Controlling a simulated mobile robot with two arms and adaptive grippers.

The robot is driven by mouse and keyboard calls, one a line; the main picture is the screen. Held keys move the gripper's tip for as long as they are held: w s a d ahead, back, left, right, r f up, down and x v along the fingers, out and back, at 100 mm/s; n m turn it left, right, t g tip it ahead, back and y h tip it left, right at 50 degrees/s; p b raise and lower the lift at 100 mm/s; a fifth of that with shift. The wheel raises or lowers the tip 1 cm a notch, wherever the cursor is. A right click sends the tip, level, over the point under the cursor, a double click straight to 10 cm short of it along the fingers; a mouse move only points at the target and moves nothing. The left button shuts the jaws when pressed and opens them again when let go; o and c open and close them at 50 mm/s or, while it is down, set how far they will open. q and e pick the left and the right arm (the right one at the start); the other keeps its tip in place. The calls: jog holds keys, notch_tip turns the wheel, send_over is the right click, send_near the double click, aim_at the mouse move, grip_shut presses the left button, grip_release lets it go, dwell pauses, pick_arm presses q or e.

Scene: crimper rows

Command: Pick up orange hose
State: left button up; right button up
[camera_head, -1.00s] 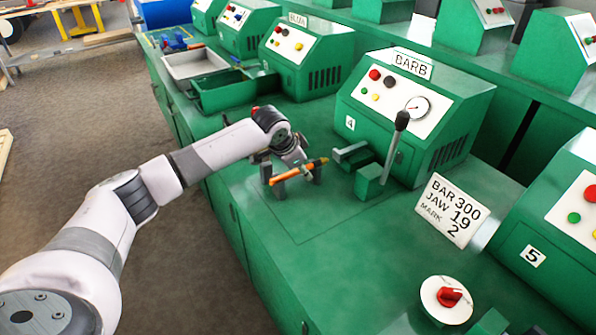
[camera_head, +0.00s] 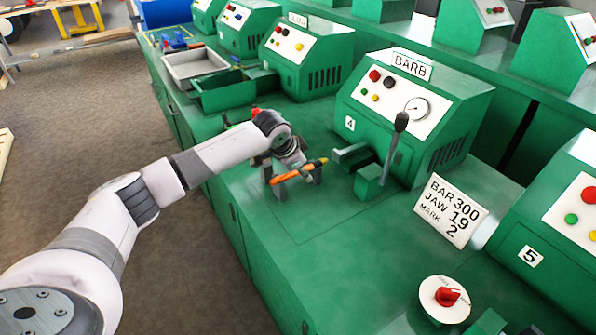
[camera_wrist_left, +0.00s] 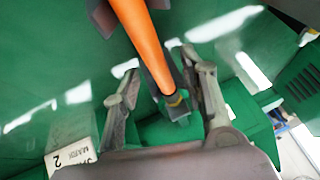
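The orange hose (camera_head: 300,173) lies on a small dark grey stand (camera_head: 277,188) on the green bench, in front of the machine labelled BARB. Its near end is dark. My left gripper (camera_head: 292,163) is right above the hose and hides part of it. In the left wrist view the open fingers (camera_wrist_left: 161,72) stand on either side of the orange hose (camera_wrist_left: 140,35), with a visible gap to each side. I cannot tell how deep the hose sits between them. My right gripper is in neither view.
The BARB machine (camera_head: 420,115) has an upright lever (camera_head: 393,150) right of the hose. A sign (camera_head: 450,210) and a red knob (camera_head: 447,297) are further right. Grey and green trays (camera_head: 222,92) stand behind. The bench in front of the stand is clear.

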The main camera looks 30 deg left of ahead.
pick_arm(q)
jog(key=shift+c, duration=0.4)
grip_shut()
